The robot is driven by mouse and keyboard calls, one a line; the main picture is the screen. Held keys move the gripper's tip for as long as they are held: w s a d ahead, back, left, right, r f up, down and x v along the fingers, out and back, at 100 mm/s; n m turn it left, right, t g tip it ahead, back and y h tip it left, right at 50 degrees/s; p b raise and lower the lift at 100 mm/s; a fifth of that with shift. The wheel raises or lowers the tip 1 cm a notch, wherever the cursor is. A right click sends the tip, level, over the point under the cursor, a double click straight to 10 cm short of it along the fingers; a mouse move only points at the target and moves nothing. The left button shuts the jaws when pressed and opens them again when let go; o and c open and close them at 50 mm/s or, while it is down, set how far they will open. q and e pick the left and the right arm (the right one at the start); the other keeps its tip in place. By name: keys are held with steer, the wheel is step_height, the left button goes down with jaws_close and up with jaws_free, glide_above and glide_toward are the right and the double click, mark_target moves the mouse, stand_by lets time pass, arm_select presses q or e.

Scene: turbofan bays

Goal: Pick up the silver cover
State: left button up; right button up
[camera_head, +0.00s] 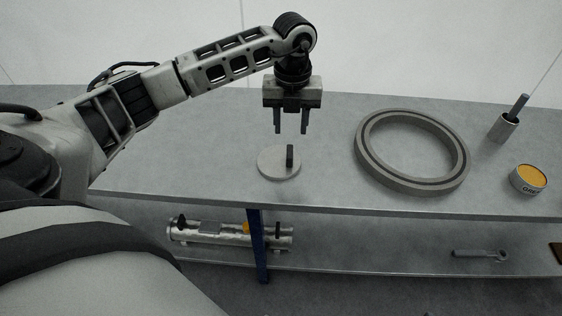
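The silver cover (272,164) is a flat round disc with a dark upright handle (290,156) on its top. It lies flat on the grey upper table near the front edge. My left gripper (291,131) points down above the cover, with its two dark fingers apart and nothing between them. A gap shows between the fingertips and the handle in the picture. My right gripper is not in view.
On the grey table (215,140), a large grey ring (366,160) lies right of the cover. A cup with a rod (504,127) and a tin with yellow contents (527,179) stand farther right. A silver cylinder (215,233) and a wrench (480,254) lie on the lower shelf.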

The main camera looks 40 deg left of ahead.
mark_target(290, 151)
arm_select(q)
step_height(290, 151, down, 5)
steer(key=shift+r, duration=0.15)
step_height(290, 151, down, 5)
steer(key=shift+w+a+r+b, duration=0.1)
steer(key=shift+w+b, duration=0.05)
steer(key=shift+b, duration=0.5)
jaws_close()
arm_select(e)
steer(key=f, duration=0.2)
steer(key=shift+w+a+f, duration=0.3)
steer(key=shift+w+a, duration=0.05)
